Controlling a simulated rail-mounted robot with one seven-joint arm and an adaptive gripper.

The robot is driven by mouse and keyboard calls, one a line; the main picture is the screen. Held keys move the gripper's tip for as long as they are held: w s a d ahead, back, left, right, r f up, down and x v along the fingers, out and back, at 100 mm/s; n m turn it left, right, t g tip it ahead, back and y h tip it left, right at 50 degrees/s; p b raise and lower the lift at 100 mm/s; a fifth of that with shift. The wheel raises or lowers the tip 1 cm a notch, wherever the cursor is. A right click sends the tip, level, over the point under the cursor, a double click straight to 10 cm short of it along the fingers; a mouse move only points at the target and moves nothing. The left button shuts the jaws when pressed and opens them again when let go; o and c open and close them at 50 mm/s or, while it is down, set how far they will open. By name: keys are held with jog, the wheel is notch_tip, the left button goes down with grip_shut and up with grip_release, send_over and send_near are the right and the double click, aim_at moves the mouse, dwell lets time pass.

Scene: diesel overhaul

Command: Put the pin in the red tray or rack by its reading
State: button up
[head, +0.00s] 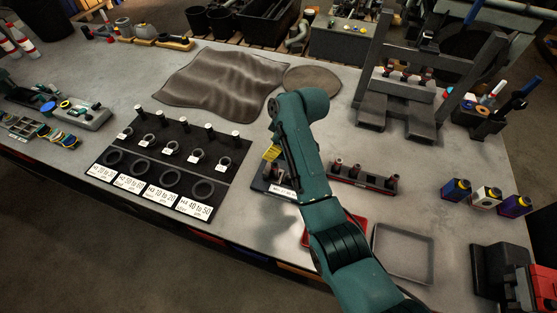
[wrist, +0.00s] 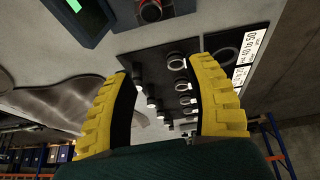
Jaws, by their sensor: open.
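My gripper (head: 271,153) is near the middle of the bench in the head view. In the wrist view its two yellow fingers (wrist: 161,68) are spread apart, with nothing held between them. Below it in the head view is a small dark measuring stand (head: 283,191) with a lettered front, partly hidden by my arm. The wrist view shows a dark box with a green screen (wrist: 74,6) and a round metal piece (wrist: 150,10), perhaps the pin, beside it. The red tray (head: 307,239) is mostly behind my arm. A dark rack (head: 362,180) holds several brownish pins. The reading is illegible.
A black board (head: 215,141) with several pins, rings and white range labels lies left of my arm. A grey tray (head: 431,262) lies right of the red tray. A brown cloth (head: 220,82) and a round mat (head: 312,79) lie behind. Small bottles (head: 486,198) stand at right.

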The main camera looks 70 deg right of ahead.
aim_at(278, 166)
jog(key=shift+s+d+f+y, duration=0.25)
jog(key=shift+s+f+y, duration=0.05)
jog(key=shift+s+f, duration=0.65)
notch_tip(278, 166, down, 9)
jog(key=b, duration=0.7)
jog(key=shift+w+r, duration=0.1)
jog(key=shift+w, duration=0.05)
grip_shut()
jog(key=shift+r+p, duration=3.05)
jog(key=shift+r, duration=0.4)
jog(key=shift+f, duration=0.1)
